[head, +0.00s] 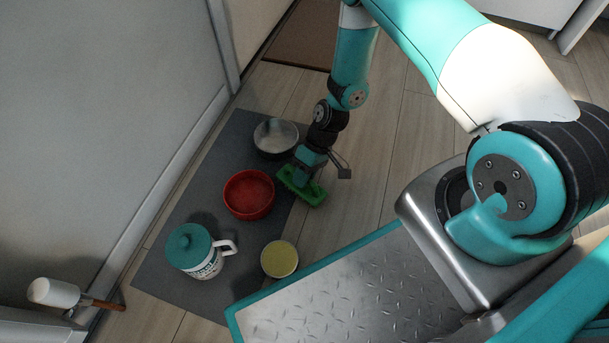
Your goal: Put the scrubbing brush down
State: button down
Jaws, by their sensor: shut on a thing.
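The scrubbing brush appears as a green block (314,194) at the right edge of the grey mat (243,131), in the head view. My gripper (301,178) points down at it from above and is shut on it. The arm hides part of the brush, and I cannot tell whether its underside touches the mat or the floor.
A metal bowl (276,137) and a red bowl (248,195) stand just left of the brush. A teal-lidded jug (192,248) and a yellow-topped tin (279,259) are nearer. A white-headed mallet (55,293) lies lower left. Bare wooden floor (375,180) lies right of the mat.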

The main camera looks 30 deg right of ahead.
jog(key=c, duration=1.1)
grip_release()
jog(key=shift+o, duration=0.2)
jog(key=p+v, duration=0.8)
jog(key=v, duration=0.4)
jog(key=a+r+n+t+h, duration=0.1)
jog(key=a+r, duration=0.2)
jog(key=r, duration=0.9)
jog(key=a+r, duration=0.4)
jog(key=r, duration=0.8)
jog(key=s+a+r, duration=0.2)
jog(key=s+r, duration=0.6)
jog(key=s+a+r+n+t+h, duration=0.1)
jog(key=s+r, duration=0.7)
jog(key=s, duration=0.1)
jog(key=shift+a+r+t, duration=0.3)
jog(key=shift+a+r, duration=0.1)
jog(key=shift+r, duration=0.1)
